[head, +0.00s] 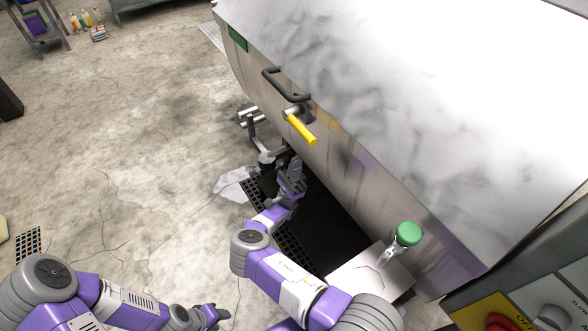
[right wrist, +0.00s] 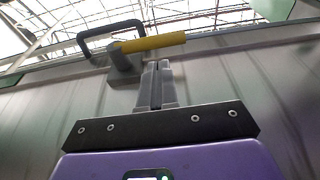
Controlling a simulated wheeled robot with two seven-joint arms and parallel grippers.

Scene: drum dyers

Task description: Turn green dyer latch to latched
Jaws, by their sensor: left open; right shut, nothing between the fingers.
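The dyer (head: 340,160) is a big metal body with a white lid and a small green label (head: 238,38). Its latch has a yellow handle (head: 301,130) on a grey pivot (head: 292,112), pointing down and right in the head view. In the right wrist view the yellow handle (right wrist: 155,42) lies sideways, pointing right from its pivot. My right gripper (head: 295,167) is shut and empty below the handle; its fingertips (right wrist: 157,64) appear just under the handle, and contact cannot be told. My left gripper (head: 216,314) is open, low over the floor, away from the dyer.
A dark bar handle (head: 285,86) sits beside the latch, also in the right wrist view (right wrist: 110,32). A green knob (head: 408,233) stands at lower right. A control panel with a red button (head: 497,322) is at the corner. The floor at left is mostly clear.

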